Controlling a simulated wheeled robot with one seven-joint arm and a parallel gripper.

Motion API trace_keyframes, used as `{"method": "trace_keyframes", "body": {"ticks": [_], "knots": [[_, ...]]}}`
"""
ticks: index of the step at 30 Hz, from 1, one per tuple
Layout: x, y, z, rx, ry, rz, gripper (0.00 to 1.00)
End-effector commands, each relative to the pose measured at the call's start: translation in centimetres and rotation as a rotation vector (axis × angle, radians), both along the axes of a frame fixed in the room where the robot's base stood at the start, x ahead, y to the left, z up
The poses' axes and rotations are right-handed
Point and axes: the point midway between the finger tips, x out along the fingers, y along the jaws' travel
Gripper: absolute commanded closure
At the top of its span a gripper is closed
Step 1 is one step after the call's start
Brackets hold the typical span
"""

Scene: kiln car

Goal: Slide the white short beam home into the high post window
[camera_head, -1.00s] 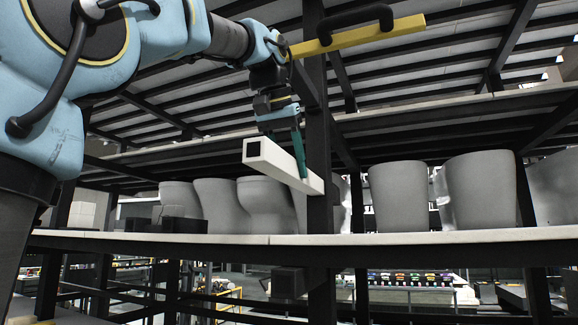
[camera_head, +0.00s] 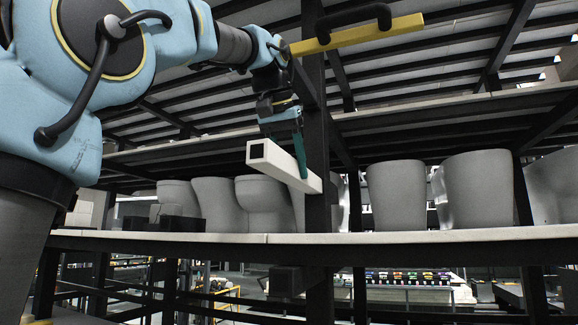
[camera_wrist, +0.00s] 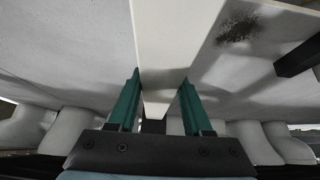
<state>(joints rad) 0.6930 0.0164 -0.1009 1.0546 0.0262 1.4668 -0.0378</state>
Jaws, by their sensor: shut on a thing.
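The white short beam (camera_head: 283,165) is a square hollow tube with its open near end facing left toward the camera. My gripper (camera_head: 301,158) is shut on it from above, with teal fingers on its sides. The beam slants toward the dark upright post (camera_head: 318,130), and its far end meets the post's outline. The post window is hidden, so I cannot tell how far in the beam sits. In the wrist view the beam (camera_wrist: 176,35) runs between the two fingers of my gripper (camera_wrist: 157,98).
A yellow bar (camera_head: 370,35) with a black handle sits high by the post. Several grey ceramic pieces (camera_head: 396,195) stand on the shelf (camera_head: 420,237) behind. Dark braces and an upper slatted deck (camera_head: 440,110) crowd the space above.

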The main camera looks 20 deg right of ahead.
Motion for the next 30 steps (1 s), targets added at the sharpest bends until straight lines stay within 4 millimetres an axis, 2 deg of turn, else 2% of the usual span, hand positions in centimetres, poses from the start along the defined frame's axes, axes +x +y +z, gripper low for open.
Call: {"method": "trace_keyframes", "body": {"ticks": [30], "knots": [[2.0, -1.9, 0.2, -0.003, -0.004, 0.0, 1.0]]}}
